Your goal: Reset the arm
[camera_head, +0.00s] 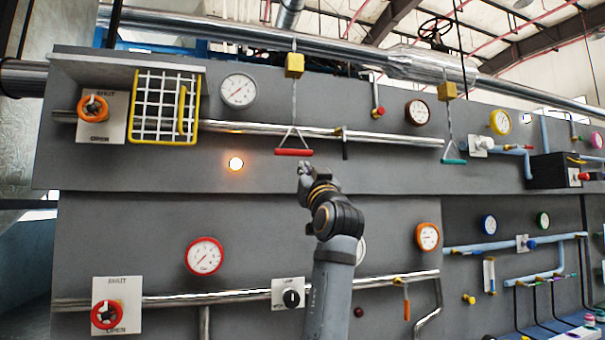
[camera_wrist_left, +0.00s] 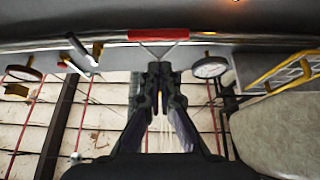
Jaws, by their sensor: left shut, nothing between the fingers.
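My left gripper (camera_head: 305,168) is raised in front of the grey panel, with its arm rising from the bottom middle of the head view. Its fingers are together and empty; in the left wrist view the fingertips (camera_wrist_left: 160,68) show near the middle. A red pull handle (camera_head: 294,152) hangs from a yellow block just above the gripper in the head view. The handle also shows just beyond the fingertips in the left wrist view (camera_wrist_left: 158,34). I cannot tell whether they touch; the fingers are not closed on it. My right gripper is not in view.
A lit orange lamp (camera_head: 235,163) is left of the gripper. A yellow cage (camera_head: 165,105) sticks out at upper left. A green pull handle (camera_head: 453,161) hangs to the right. Pipes, gauges and a black knob (camera_head: 291,298) are on the panel. Bare panel lies right of the gripper.

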